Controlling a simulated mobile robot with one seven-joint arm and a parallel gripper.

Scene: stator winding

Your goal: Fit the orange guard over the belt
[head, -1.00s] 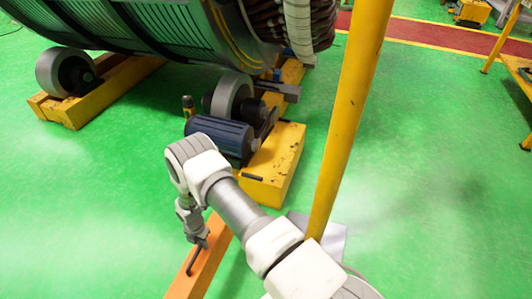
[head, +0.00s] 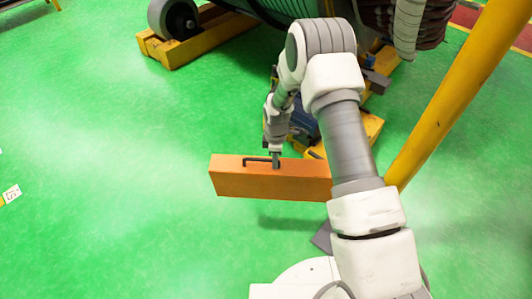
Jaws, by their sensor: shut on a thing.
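The orange guard (head: 240,183) is a long box shape with a dark handle on its top face. My gripper (head: 276,160) is shut on that handle and holds the guard above the green floor, with a shadow under it. The guard's right end is hidden behind my arm. The belt is not visible; my arm and the guard cover most of the drive area. A bit of the blue motor (head: 304,122) shows just behind my gripper.
The large green stator (head: 290,8) lies across the top. A grey roller (head: 173,18) sits on a yellow beam (head: 185,52) at upper left. A yellow post (head: 450,95) slants at the right.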

